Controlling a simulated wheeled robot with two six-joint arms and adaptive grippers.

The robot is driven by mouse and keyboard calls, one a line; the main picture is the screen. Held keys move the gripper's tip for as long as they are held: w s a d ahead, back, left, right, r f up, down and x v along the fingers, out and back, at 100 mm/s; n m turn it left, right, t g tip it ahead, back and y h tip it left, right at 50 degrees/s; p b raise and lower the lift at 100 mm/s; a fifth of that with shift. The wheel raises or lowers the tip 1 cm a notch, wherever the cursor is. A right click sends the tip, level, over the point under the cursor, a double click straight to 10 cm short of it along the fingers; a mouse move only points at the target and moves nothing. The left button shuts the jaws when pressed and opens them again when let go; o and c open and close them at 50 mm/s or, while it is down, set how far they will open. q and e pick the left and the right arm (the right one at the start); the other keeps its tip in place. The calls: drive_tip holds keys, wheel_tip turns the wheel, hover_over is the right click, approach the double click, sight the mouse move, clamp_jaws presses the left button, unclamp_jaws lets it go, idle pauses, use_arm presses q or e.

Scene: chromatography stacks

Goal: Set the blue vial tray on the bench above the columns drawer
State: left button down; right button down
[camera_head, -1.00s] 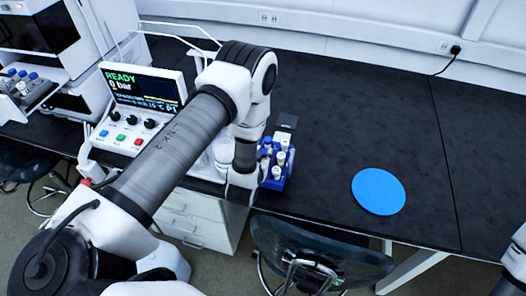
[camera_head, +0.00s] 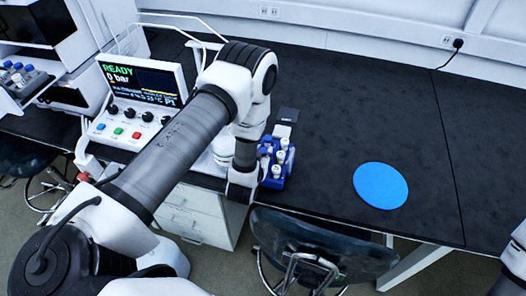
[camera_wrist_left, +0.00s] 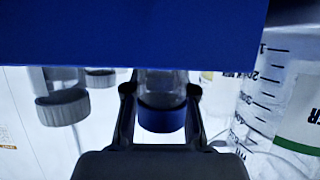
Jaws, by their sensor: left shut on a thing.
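The blue vial tray (camera_head: 279,183) shows in the head view near the bench's front edge. It carries several white-capped vials and some blue-capped ones. My left gripper (camera_head: 246,184) is shut on its left side. The head view does not show clearly whether the tray touches the bench. My right gripper is out of view.
A control box with a lit screen (camera_head: 145,85) stands left on the black bench (camera_head: 330,110). A blue round mat (camera_head: 381,186) lies to the right, with clear bench around it. A dark chair (camera_head: 320,243) stands in front. A graduated bottle (camera_wrist_left: 265,90) is close by.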

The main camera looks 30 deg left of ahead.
use_arm(q)
drive_tip(key=shift+f, duration=0.2)
drive_tip(key=c, duration=0.9)
unclamp_jaws()
drive_tip(key=shift+s, duration=0.1)
